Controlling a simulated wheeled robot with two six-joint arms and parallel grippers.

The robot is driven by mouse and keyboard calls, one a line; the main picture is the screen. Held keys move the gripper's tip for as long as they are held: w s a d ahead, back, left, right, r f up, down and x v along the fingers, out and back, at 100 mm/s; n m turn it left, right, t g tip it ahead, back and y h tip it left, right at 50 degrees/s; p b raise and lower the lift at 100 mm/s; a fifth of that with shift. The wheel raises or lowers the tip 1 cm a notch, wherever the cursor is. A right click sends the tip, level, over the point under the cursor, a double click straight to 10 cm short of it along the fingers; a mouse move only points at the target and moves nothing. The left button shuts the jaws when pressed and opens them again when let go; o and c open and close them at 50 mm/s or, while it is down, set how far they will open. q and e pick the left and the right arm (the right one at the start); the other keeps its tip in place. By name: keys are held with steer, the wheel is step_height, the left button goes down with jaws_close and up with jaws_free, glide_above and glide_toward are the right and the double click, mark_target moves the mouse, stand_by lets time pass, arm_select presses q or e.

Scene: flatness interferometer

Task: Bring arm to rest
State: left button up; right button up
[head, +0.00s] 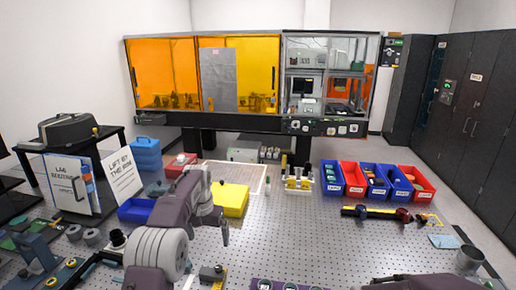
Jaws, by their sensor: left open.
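My left arm (170,215) rises from the bottom left over the perforated table and bends at the top. Its left gripper (224,234) hangs down in front of the yellow case and is open. I see nothing between its fingers, though they are small in the view. Only a dark link of my right arm (420,284) shows at the bottom right edge; its gripper is out of the picture.
The perforated table (300,235) is clear right of the left gripper. The yellow case (231,199) lies behind it. Blue and red bins (352,180) stand at the back right. A black rod-like fixture (380,213) lies before them. Mounts and signs crowd the left.

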steer(key=shift+s+f, duration=0.1)
steer(key=shift+s, duration=0.05)
arm_select(q)
steer(key=s+d+r, duration=0.1)
steer(key=s+r, duration=0.2)
steer(key=s, duration=1)
arm_select(e)
steer(key=shift+f, duration=0.1)
steer(key=shift+s, duration=0.1)
arm_select(q)
steer(key=s+f+n, duration=0.1)
steer(key=s+f, duration=0.4)
steer(key=s, duration=0.3)
steer(key=s+f, duration=0.5)
steer(key=s, duration=0.3)
steer(key=shift+s+f+n, duration=0.15)
steer(key=shift+f+n, duration=0.05)
steer(key=shift+n, duration=0.2)
arm_select(e)
steer(key=shift+w, duration=0.2)
arm_select(q)
steer(key=shift+s, duration=0.15)
arm_select(e)
steer(key=shift+s, duration=0.15)
